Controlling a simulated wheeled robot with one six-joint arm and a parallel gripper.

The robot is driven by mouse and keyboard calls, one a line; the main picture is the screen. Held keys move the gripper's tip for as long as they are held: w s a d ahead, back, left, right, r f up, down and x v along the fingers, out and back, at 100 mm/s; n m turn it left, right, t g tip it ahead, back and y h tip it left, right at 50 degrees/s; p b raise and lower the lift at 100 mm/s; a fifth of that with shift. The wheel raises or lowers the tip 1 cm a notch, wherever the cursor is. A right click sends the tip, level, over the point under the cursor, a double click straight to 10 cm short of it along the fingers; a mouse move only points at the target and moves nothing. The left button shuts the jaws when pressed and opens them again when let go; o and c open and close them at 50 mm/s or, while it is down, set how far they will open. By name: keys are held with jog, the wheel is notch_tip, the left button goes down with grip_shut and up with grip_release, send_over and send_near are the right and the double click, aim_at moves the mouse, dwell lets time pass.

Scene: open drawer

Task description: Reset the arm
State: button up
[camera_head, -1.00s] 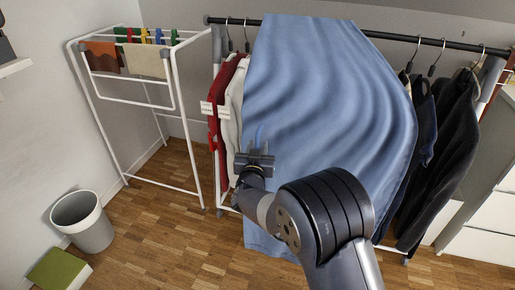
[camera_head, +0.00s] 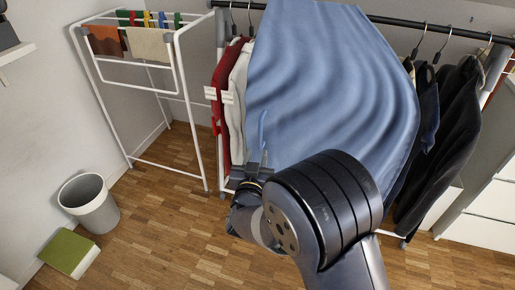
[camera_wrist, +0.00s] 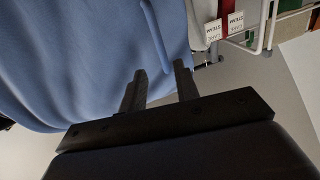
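My gripper (camera_head: 256,160) is in front of the clothes rack, low and left of the picture's middle, partly hidden behind my own arm. In the wrist view my gripper (camera_wrist: 160,82) shows two dark fingers standing apart with a gap between them. Nothing is held between them. A large blue cloth (camera_head: 325,90) hangs over the rack's rail just beyond the fingers, and it fills the left of the wrist view (camera_wrist: 80,60). I cannot tell whether the fingertips touch it.
A white drying rack (camera_head: 178,70) with small cloths stands at left. A bin (camera_head: 98,218) and a green box (camera_head: 66,250) are on the floor. Red and white garments (camera_head: 222,90) and dark jackets (camera_head: 450,130) hang beside the blue cloth. White drawers (camera_head: 490,220) stand at right.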

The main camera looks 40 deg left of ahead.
aim_at(260, 135)
dwell(0.3)
jog(key=b+x, duration=0.2)
jog(key=x, duration=0.8)
jog(key=shift+w+a+f, duration=0.1)
jog(key=shift+w, duration=0.15)
jog(key=shift+w+d, duration=0.15)
jog(key=shift+d, duration=0.3)
